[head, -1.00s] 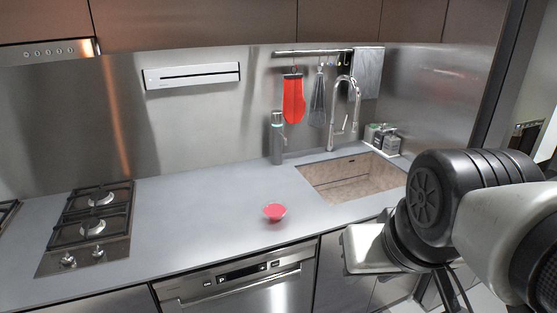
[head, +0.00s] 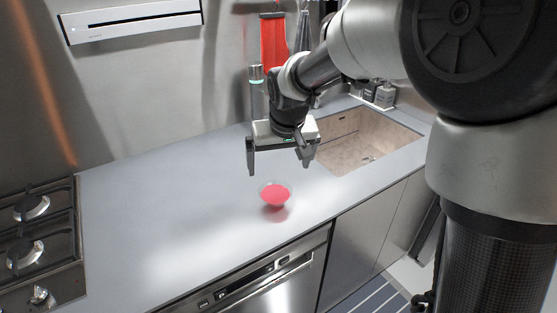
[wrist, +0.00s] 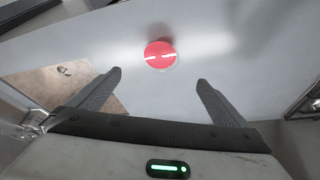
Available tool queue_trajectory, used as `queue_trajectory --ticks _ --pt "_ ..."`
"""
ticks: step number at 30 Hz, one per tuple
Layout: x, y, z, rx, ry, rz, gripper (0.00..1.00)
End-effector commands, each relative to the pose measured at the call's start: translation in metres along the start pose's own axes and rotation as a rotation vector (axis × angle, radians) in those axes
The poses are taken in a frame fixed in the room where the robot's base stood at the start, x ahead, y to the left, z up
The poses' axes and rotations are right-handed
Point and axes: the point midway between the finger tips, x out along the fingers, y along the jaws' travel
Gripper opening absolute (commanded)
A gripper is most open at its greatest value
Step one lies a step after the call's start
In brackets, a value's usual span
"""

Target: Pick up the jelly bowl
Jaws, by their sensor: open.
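The jelly bowl (head: 275,194) is a small clear bowl with red jelly, upright on the grey counter near its front edge. In the wrist view the jelly bowl (wrist: 160,55) lies beyond the fingertips, roughly midway between them. My gripper (head: 279,168) is open and empty, pointing down above the counter, apart from the bowl. It also shows in the wrist view (wrist: 159,78), with its two fingers spread wide. Nothing hides the bowl.
The sink (head: 365,142) lies right of the bowl, with soap bottles (head: 384,95) behind it. A gas hob (head: 35,240) is at the left. A bottle (head: 257,95) stands behind my gripper. The counter (head: 160,195) around the bowl is clear.

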Motion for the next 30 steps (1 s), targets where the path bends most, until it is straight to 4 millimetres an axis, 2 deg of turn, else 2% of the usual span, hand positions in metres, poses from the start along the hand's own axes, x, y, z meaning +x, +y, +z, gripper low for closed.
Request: queue_trajectory --ticks 12,16,23,30 --pt "0.088 0.000 0.002 -0.001 -0.005 0.000 0.98" --pt "0.106 0.000 0.001 0.000 -0.003 0.000 0.98" --pt "0.121 0.001 0.002 0.000 -0.003 0.000 0.98" --pt "0.156 0.000 0.003 -0.001 -0.004 0.000 0.98"
